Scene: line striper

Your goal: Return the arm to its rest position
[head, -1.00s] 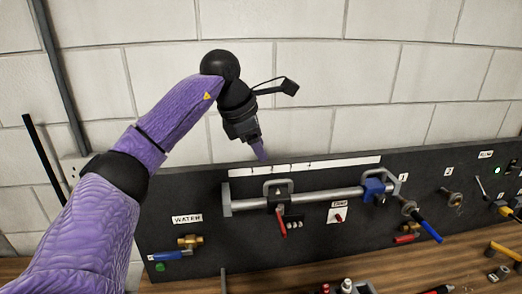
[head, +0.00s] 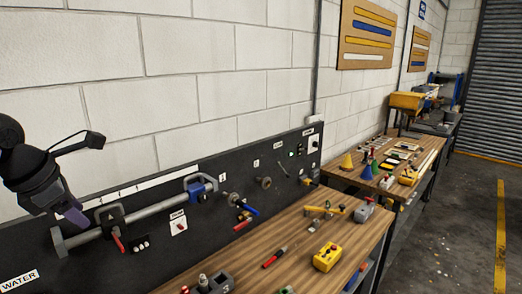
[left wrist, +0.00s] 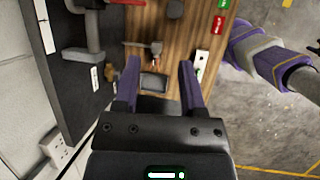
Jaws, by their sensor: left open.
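My left gripper (head: 72,214) is at the left edge of the head view, in front of the white block wall and just above the left end of the grey rail (head: 140,216) on the black panel. It holds nothing. In the left wrist view its two purple fingers (left wrist: 160,76) stand apart, with a wooden bench top (left wrist: 175,38) visible below and between them. A purple arm link of mine shows at the right of that view. My right gripper is not visible.
The black panel (head: 95,252) carries the rail, valves and labels. A wooden bench (head: 325,222) in front holds a yellow control box (head: 327,256) and tools. A second bench (head: 420,158) stands farther right. Open floor (head: 460,230) lies to the right.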

